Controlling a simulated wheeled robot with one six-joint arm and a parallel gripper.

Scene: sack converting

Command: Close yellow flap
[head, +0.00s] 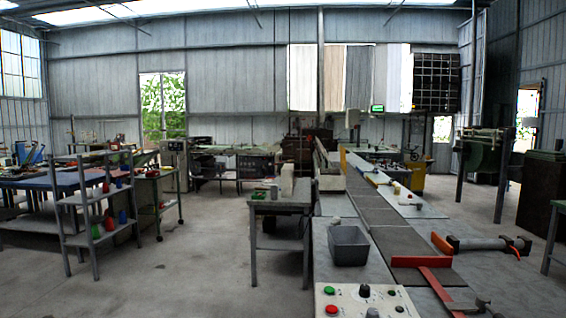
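The red bar (421,261) lies across the dark belt, with a long red arm running toward the front. A grey cylinder with dark ends (484,244) lies just right of the orange-yellow piece; I cannot tell whether they are joined. I cannot make out my gripper in this view.
A control panel (366,300) with buttons and a dark knob is at the front. A grey bin (348,246) sits left of the belt (398,243). A small grey table (280,207) and a shelf rack (82,198) stand left. The floor (200,270) between them is open.

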